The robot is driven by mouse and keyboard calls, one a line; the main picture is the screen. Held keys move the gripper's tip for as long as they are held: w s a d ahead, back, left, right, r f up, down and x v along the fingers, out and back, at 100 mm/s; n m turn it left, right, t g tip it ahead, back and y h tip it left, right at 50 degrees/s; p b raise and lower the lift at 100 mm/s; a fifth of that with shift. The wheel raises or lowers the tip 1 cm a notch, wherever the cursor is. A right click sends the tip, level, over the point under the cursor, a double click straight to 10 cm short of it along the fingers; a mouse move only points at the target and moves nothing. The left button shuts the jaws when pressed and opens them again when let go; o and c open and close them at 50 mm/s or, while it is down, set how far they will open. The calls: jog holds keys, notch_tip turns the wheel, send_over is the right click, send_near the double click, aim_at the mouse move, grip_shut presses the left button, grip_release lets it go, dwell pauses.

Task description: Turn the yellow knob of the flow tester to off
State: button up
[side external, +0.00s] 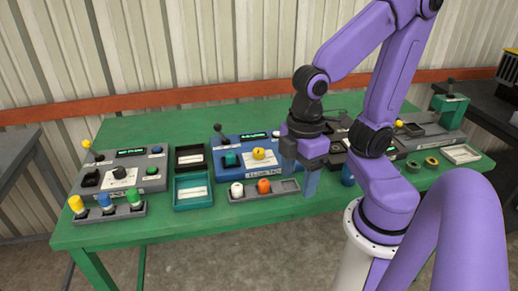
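A blue tester box (228,157) stands at the middle of the green table, with a lit green display and a white label too small to read surely. Its yellow knob (259,153) sits on a white dial plate; the knob's pointing direction is too small to tell. My gripper (301,177) points down just right of the blue box, its two fingers apart with nothing seen between them. It is clear of the yellow knob and hides the box's right edge. I cannot tell how high the fingertips are above the table.
A grey tester (152,172) with a black knob stands left, behind a rack of coloured plugs (110,213). A teal tray (193,191) and a black tray (190,157) lie between. A grey tray (249,193) with white and orange pieces lies in front. More equipment stands right.

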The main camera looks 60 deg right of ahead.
jog(key=w+d+r+m, duration=0.1)
jog(key=w, duration=0.7)
jog(key=r+m, duration=0.2)
jog(key=m, duration=0.1)
send_over(259, 150)
notch_tip(259, 150, down, 17)
jog(key=shift+s, duration=0.1)
jog(key=shift+c, duration=0.3)
jog(key=c, duration=1)
